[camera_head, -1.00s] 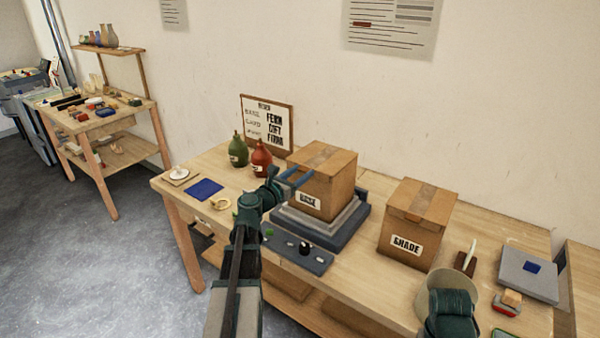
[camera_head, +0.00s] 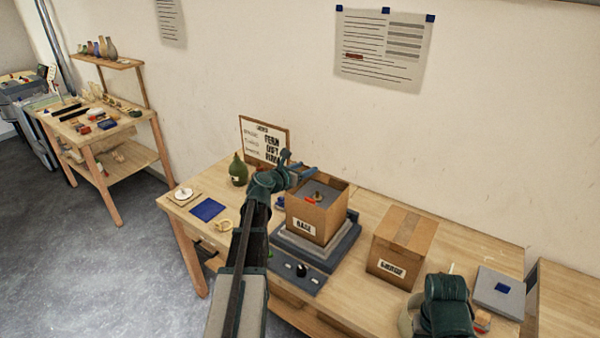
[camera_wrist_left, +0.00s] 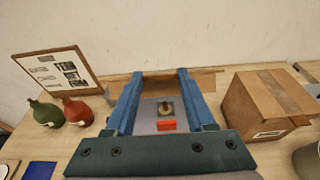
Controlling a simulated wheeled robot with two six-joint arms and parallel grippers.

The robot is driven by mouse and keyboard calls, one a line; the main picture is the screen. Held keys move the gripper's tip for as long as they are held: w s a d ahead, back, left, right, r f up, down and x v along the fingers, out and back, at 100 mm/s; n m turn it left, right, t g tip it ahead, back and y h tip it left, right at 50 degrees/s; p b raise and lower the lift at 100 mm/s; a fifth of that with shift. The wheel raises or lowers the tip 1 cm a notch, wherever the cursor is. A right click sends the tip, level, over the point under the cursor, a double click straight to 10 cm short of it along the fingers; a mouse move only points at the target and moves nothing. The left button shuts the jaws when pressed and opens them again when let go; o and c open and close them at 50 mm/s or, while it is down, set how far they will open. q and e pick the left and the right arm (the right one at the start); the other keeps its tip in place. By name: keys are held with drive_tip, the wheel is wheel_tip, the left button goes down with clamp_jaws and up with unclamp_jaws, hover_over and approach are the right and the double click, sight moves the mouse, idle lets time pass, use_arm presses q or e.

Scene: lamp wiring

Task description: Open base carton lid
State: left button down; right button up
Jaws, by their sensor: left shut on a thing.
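The base carton (camera_head: 327,222), labelled BASE, stands open on a grey stepped stand (camera_head: 325,250). A grey insert with a brass-coloured part and a red piece shows inside it, also in the left wrist view (camera_wrist_left: 148,110). My left gripper (camera_head: 302,174) is at the carton's back left top edge. In the left wrist view its blue fingers (camera_wrist_left: 160,75) stand on either side of the opening. The brown lid (camera_wrist_left: 207,80) shows at their far ends, folded back and partly hidden; the gripper is shut on it. My right arm shows at lower right; its fingers are hidden.
A closed shade carton (camera_head: 400,245) stands to the right. A green bottle (camera_head: 238,170) and a red bottle (camera_wrist_left: 77,111) stand left, by a framed sign (camera_head: 264,142). A dark control panel (camera_head: 297,271) lies in front of the stand. A pale bin (camera_head: 407,318) is at front right.

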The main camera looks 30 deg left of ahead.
use_arm(q)
drive_tip(key=w+r+p, duration=0.3)
drive_tip(key=w+r, duration=0.1)
drive_tip(key=w, duration=0.5)
drive_tip(key=w+d+r+p, duration=0.1)
drive_tip(key=w+r+p, duration=0.3)
drive_tip(key=w, duration=0.5)
drive_tip(key=shift+w+d+r, duration=0.15)
drive_tip(key=shift+d+r, duration=0.05)
drive_tip(key=shift+r, duration=0.3)
drive_tip(key=shift+c, duration=1.2)
unclamp_jaws()
drive_tip(key=shift+s+p, duration=0.2)
drive_tip(key=shift+p, duration=0.1)
